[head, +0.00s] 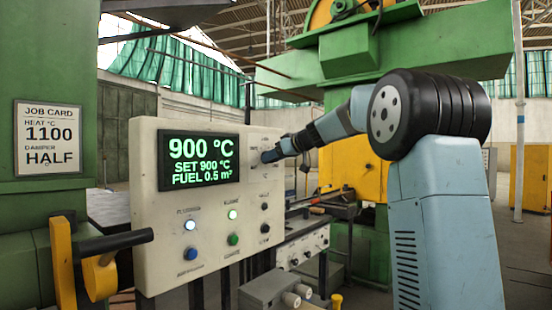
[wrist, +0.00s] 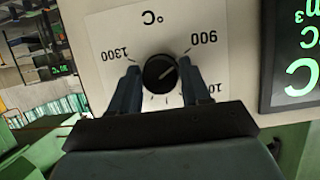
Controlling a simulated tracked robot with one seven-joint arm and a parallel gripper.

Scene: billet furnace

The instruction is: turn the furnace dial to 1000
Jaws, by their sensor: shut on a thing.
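The furnace dial (wrist: 157,70) is a round black knob with a light pointer line on a white scale plate. The wrist view shows it upside down. The pointer aims at the 900 mark (wrist: 203,38); a 1300 mark stands on the other side, and a label beginning "10" is partly hidden by a finger. My gripper (wrist: 160,80) has one finger on each side of the knob and is shut on it. In the head view my gripper (head: 268,156) is at the panel's right part and hides the dial. The display (head: 198,160) reads 900 °C, SET 900 °C, FUEL 0.5 m³.
The cream control panel (head: 165,255) carries lit white and green lamps, blue and green buttons, and small black switches below the dial. A job card (head: 49,137) reads heat 1100 °C, damper HALF. A black-handled yellow lever (head: 100,275) stands at lower left.

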